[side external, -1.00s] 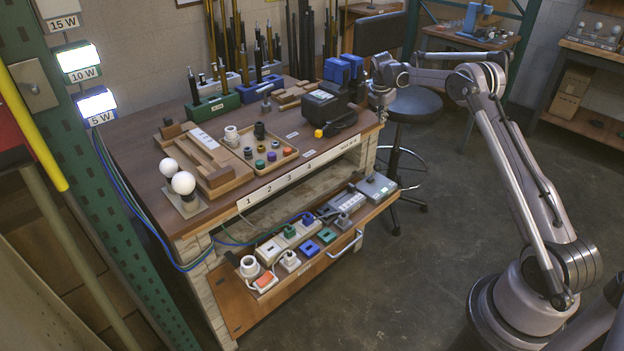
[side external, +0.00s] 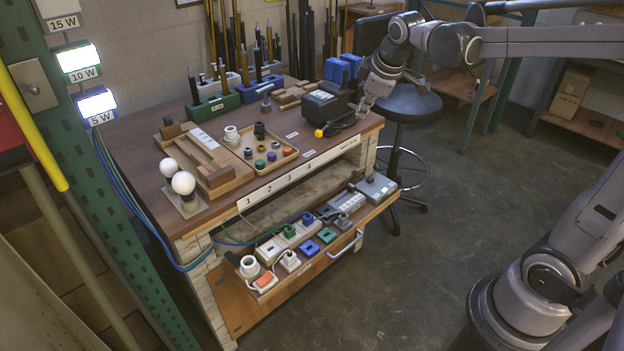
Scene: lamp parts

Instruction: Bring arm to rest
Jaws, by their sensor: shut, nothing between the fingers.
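I cannot tell whether the fingertips touch the bench top. Two white bulbs (side external: 183,183) stand in a holder at the bench's front left. A wooden tray (side external: 284,164) holds several small coloured caps and sockets.
Upright rods stand in a green rack (side external: 216,107) at the back. A pulled-out lower drawer (side external: 224,301) holds sockets, plugs and switches. A round black stool (side external: 411,103) stands close behind my wrist. The floor to the right of the bench is open.

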